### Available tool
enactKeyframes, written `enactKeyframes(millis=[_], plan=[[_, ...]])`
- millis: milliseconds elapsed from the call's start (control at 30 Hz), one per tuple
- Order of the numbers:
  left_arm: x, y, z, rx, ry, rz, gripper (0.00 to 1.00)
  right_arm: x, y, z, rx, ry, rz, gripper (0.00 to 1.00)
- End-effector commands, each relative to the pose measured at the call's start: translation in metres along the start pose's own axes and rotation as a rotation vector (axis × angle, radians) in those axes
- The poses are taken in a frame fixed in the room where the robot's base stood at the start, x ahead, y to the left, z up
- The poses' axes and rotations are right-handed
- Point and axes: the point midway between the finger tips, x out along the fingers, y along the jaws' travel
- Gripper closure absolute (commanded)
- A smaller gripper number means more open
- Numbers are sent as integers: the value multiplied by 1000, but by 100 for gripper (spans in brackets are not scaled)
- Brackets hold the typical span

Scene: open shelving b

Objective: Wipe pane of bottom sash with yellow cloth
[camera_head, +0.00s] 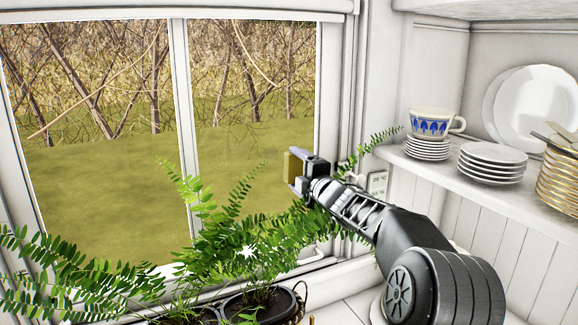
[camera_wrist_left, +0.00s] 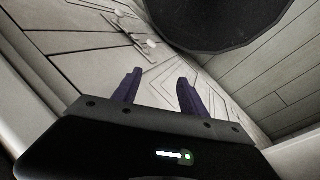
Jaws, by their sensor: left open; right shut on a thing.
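The window's bottom sash fills the left of the head view, with a left pane (camera_head: 100,200) and a right pane (camera_head: 235,150) split by a white bar. My right gripper (camera_head: 299,168) is at the right edge of the right pane, shut on the yellow cloth (camera_head: 291,166). The cloth shows as a small dull-yellow patch held up toward the glass. I cannot tell whether it touches the pane. My left gripper (camera_wrist_left: 158,92) shows only in the left wrist view. Its two dark fingers are apart with nothing between them.
Potted ferns (camera_head: 240,235) stand on the sill in front of the glass, their fronds below and beside my right gripper. At right, a shelf (camera_head: 470,188) holds a blue-patterned cup (camera_head: 431,121), stacked plates (camera_head: 492,162) and gold-rimmed bowls (camera_head: 560,185). A large dark round object (camera_wrist_left: 215,22) shows in the left wrist view.

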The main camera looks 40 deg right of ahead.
Motion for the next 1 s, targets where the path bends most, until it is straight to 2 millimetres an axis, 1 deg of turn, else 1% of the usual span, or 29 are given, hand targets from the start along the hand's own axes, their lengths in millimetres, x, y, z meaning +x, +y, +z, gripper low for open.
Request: enactKeyframes(millis=[33, 133, 500, 900, 1000], plan=[[-4, 2, 0, 0, 0, 0, 50, 0, 2, 4, 0, -1, -1, 88], [-5, 2, 0, 0, 0, 0, 50, 0, 1, 7, 0, 1, 0, 88], [-6, 2, 0, 0, 0, 0, 50, 0, 1, 9, -1, 1, 1, 88], [-22, 8, 0, 0, 0, 0, 50, 2, 4, 39, -2, -1, 0, 88], [-22, 9, 0, 0, 0, 0, 50, 3, 3, 41, 0, 1, 1, 88]])
